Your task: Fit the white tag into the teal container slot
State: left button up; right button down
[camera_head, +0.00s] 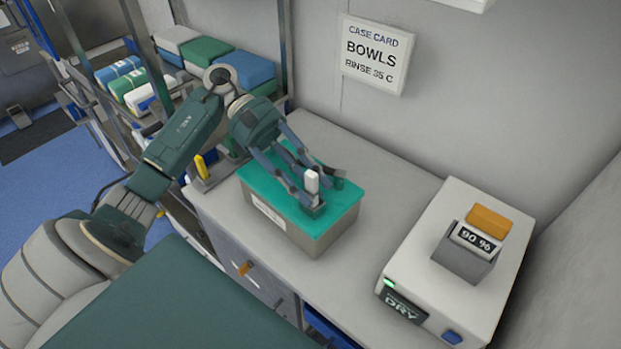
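The teal container (262,184) is a box with a teal top, pale grey sides and a white label, standing on the grey counter. My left gripper (326,196) reaches down over its right part, fingertips apart and close to the top. The small white tag (312,181) stands upright at the fingers, beside the nearer fingertip. Its lower end is hidden, so I cannot tell whether it sits in a slot or touches the top. The slot itself is not visible behind the fingers. My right gripper is not in view.
A white dryer unit (408,262) with a grey holder, a 90 % card and an orange block stands at the right. A yellow piece (201,167) stands at the counter's left end. Folded cloths (207,51) fill a rack behind. Counter between container and dryer is clear.

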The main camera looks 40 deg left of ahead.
pick_arm(q)
jog(key=shift+w+a+r, duration=0.1)
jog(key=shift+w, duration=0.1)
jog(key=shift+r, duration=0.1)
jog(key=shift+r, duration=0.1)
jog(key=shift+w+a+b, duration=0.1)
jog(key=shift+a+b, duration=0.2)
jog(key=shift+a, duration=0.15)
jog(key=b+v, duration=0.2)
jog(key=v, duration=0.3)
jog(key=shift+a+r, duration=0.1)
jog(key=shift+a, duration=0.15)
jog(key=shift+a+r+b, duration=0.35)
jog(key=shift+a, duration=0.15)
